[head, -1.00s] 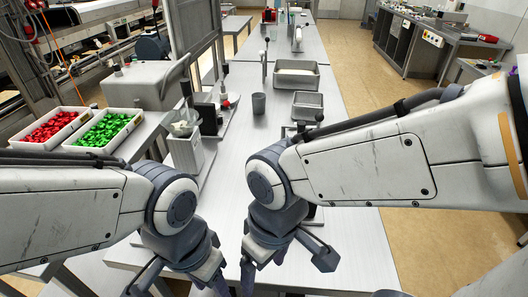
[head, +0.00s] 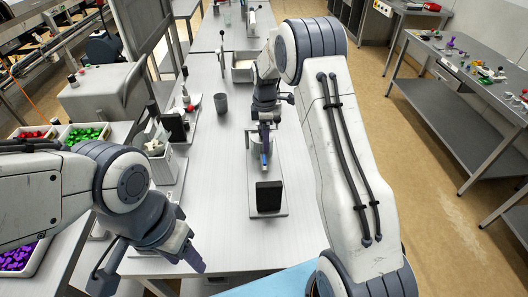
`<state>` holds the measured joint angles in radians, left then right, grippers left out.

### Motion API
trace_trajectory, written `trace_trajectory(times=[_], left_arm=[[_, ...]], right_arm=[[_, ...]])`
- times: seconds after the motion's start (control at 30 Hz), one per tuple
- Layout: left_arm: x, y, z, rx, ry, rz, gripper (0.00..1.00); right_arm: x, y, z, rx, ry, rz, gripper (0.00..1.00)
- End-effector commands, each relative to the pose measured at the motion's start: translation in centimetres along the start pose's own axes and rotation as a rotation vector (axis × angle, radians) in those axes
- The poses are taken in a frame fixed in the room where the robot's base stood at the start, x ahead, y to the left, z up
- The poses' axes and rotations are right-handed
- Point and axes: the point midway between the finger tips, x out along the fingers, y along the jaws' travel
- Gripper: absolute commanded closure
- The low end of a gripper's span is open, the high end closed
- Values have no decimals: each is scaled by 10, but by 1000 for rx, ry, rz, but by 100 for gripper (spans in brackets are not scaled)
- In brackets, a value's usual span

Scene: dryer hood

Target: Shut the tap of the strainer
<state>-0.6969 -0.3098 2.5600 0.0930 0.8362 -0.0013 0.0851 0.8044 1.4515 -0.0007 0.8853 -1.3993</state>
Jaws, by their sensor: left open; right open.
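A fixture on a grey base plate (head: 281,203) stands on the metal table, with a black block (head: 269,196) at its near end and a small blue part (head: 264,160) behind it. It is probably the strainer, but its tap cannot be made out clearly. My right gripper (head: 262,138) is open, pointing down over the far part of this fixture. It hides what is between its fingers, and I cannot tell whether it touches anything. My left gripper (head: 152,266) is open and empty at the table's near left, well apart from the fixture.
A black device (head: 176,126) and a pale box (head: 162,166) stand further left. Bins of red, green and purple pieces are at the left. The table between cup and near edge is clear.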

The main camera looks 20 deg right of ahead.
Motion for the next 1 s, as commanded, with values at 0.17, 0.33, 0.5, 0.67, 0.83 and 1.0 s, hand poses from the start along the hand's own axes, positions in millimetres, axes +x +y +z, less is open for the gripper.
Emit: trace_trajectory(times=[0.17, 0.33, 0.5, 0.67, 0.83, 1.0], left_arm=[[-16, 1, -1, 2, 0, 0, 50], [-28, 2, -2, 4, 0, 0, 50], [-34, 2, -2, 6, 0, 0, 50], [-35, 2, -2, 6, 0, 0, 50], [-35, 2, -2, 6, 0, 0, 50], [-35, 2, -2, 6, 0, 0, 50]], right_arm=[[32, -3, -1, 0, -1, -8, 15], [62, -2, -1, 0, 0, -5, 15], [82, -2, -2, 1, 0, -3, 15], [89, -1, -2, 1, 1, 0, 15], [90, -1, -1, 1, 1, 0, 15], [89, -1, -1, 2, 1, 0, 61]])
